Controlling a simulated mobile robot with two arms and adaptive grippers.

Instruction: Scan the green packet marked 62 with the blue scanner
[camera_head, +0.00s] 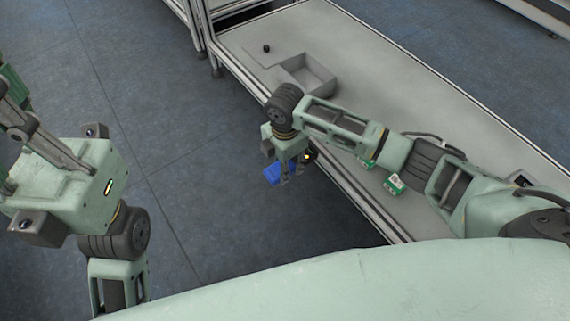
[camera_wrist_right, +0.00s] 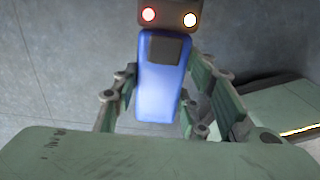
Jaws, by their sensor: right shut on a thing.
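The blue scanner (camera_head: 273,174) hangs below my right gripper (camera_head: 291,176), out in front of the bench edge and above the floor. In the right wrist view the scanner (camera_wrist_right: 160,85) sits between the two fingers of my right gripper, which is shut on it; a red and a yellowish light show on its dark head. Two green and white packets lie on the bench beneath my right arm: one packet (camera_head: 395,183) near the front edge, another packet (camera_head: 366,163) partly hidden by the arm. Their numbers are too small to read. My left gripper (camera_head: 8,115) is at the left picture edge, its fingertips cut off.
A long light grey bench (camera_head: 440,145) runs from upper left to lower right. A grey open box (camera_head: 307,75) and a small dark knob-like thing (camera_head: 266,48) are at its far end. The floor (camera_head: 180,120) left of the bench is clear.

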